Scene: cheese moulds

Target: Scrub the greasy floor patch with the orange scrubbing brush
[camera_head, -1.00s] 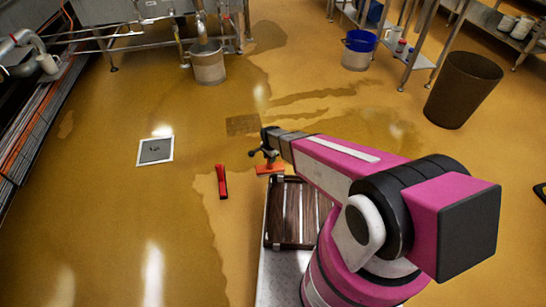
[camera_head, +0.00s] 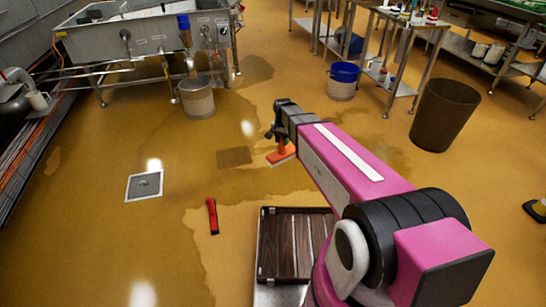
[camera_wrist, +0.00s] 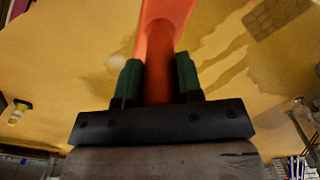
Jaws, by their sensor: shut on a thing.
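My gripper (camera_head: 279,134) is shut on the orange scrubbing brush (camera_head: 282,155), gripping its handle, with the brush head hanging below. In the wrist view the orange brush (camera_wrist: 165,25) runs up from between the green finger pads of my gripper (camera_wrist: 159,72). The greasy floor patch (camera_head: 235,156) is a darker brown rectangle on the yellow floor, just left of the brush and apart from it in the picture. It also shows in the wrist view as a brown patch (camera_wrist: 277,15) at the upper right. I cannot tell whether the bristles touch the floor.
A red object (camera_head: 212,216) lies on the floor at left, near a square drain cover (camera_head: 145,185). A wood-slatted tray (camera_head: 264,240) is close in front. Buckets (camera_head: 343,82) (camera_head: 197,98), a brown bin (camera_head: 443,114) and steel tables stand farther back.

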